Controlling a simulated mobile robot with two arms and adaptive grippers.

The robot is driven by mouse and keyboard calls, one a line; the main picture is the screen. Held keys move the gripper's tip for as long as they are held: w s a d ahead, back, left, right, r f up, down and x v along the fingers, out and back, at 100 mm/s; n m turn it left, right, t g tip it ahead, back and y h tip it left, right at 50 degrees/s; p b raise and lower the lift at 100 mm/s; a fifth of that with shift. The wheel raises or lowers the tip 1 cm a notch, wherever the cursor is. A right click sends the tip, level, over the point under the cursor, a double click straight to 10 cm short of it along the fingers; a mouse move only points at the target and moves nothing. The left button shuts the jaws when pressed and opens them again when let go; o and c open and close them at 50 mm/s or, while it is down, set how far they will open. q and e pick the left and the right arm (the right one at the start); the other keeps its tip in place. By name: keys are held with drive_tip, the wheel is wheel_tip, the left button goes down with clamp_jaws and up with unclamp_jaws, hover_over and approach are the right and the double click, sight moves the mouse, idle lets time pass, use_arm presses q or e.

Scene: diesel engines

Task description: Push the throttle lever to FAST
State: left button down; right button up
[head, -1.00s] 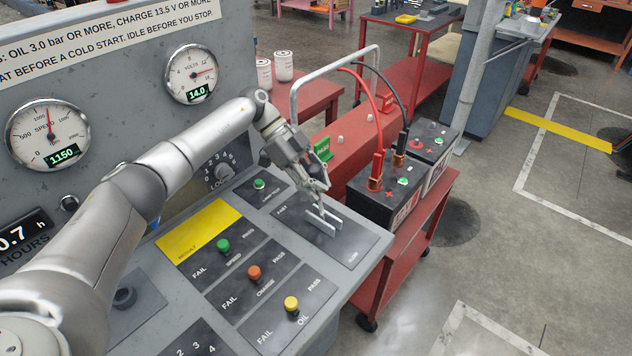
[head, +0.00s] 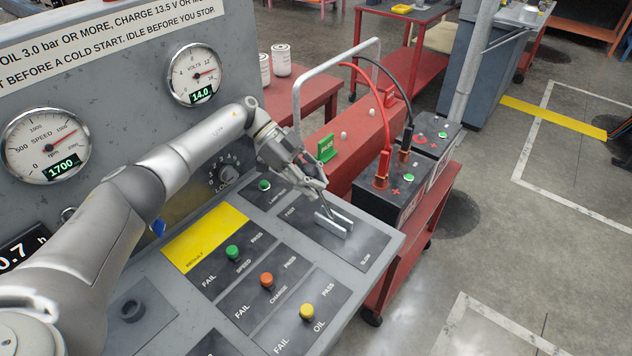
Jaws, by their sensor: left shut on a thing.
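The throttle panel (head: 358,240) lies on the sloping console top, with FAST at its far left end and SLOW at its near right end. Two pale parallel rails (head: 333,224) stand on it. My left gripper (head: 322,190) is at the far end of these rails, towards the FAST label, shut on the throttle lever. The fingers hide most of the lever. The speed gauge (head: 45,147) reads 1700 and the volts gauge (head: 197,75) reads 14.0. My right gripper is not in view.
Green (head: 232,252), orange (head: 267,280) and yellow (head: 306,311) knobs sit on the console near my left arm. A red cart (head: 410,235) with batteries (head: 395,200) and cables stands right of the console. A green tag (head: 326,148) stands behind my gripper.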

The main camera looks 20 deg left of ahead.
use_arm(q)
drive_tip(key=shift+w+a+r, duration=0.3)
drive_tip(key=shift+r, duration=0.1)
drive_tip(key=c, duration=1.6)
unclamp_jaws()
drive_tip(key=shift+o, duration=1.2)
drive_tip(key=shift+s+a, duration=0.1)
drive_tip(key=shift+a, duration=0.05)
drive_tip(key=shift+s+a+f, duration=0.1)
drive_tip(key=shift+a+f, duration=0.05)
drive_tip(key=shift+d+f, duration=0.1)
drive_tip(key=shift+d, duration=0.25)
